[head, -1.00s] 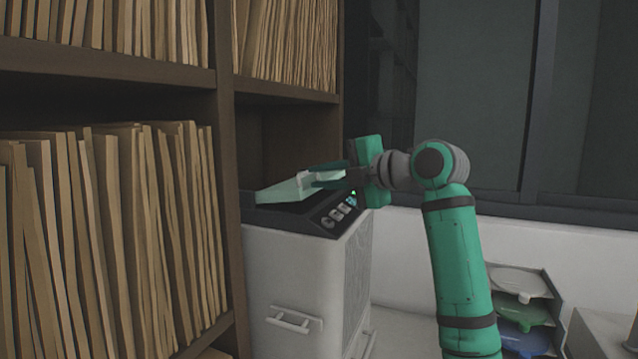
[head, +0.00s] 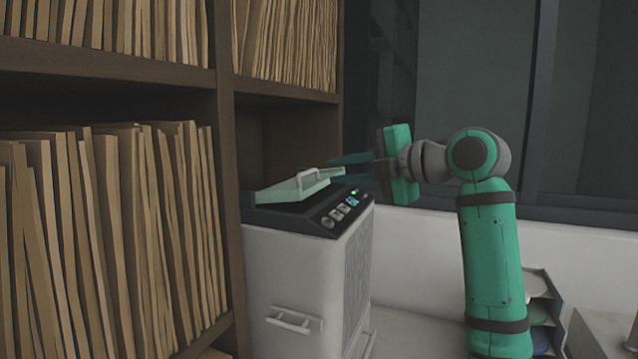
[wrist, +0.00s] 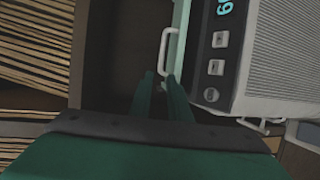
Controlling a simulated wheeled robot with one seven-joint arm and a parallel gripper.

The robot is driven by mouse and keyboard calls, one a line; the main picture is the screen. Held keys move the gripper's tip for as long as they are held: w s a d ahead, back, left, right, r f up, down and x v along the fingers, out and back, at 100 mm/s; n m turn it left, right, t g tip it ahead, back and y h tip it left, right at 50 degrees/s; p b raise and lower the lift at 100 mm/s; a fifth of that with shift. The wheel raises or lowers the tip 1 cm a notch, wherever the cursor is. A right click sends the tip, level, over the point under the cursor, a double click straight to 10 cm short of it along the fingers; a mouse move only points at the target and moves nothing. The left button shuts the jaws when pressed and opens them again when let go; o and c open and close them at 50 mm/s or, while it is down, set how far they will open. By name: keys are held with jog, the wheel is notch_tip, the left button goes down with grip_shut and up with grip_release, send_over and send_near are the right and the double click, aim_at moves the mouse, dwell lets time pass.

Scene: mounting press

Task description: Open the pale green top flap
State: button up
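The pale green top flap (head: 290,191) sits on top of the white press cabinet and is tilted partly up, its right edge clear of the dark top. Its light handle (head: 308,178) stands up near that raised edge. In the wrist view the flap (wrist: 181,45) is a thin pale strip and the handle (wrist: 164,52) lies just ahead of my fingers. My gripper (head: 334,168) is just right of and behind the handle, with a gap between its fingers. It also shows in the wrist view (wrist: 160,80), empty. Whether a fingertip touches the flap cannot be told.
The dark control panel (head: 342,211) with buttons and a lit display is on the cabinet's front edge. The white cabinet (head: 290,265) stands beside a wooden shelf (head: 229,150) full of folders, close on the left. A tray stack (head: 543,310) is at lower right, partly behind my arm.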

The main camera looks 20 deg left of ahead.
jog(key=shift+s+d+r, duration=0.2)
jog(key=shift+s+d, duration=0.05)
jog(key=shift+d, duration=0.2)
dwell(0.3)
jog(key=v, duration=1)
jog(key=shift+d, duration=0.35)
jog(key=shift+s, duration=0.15)
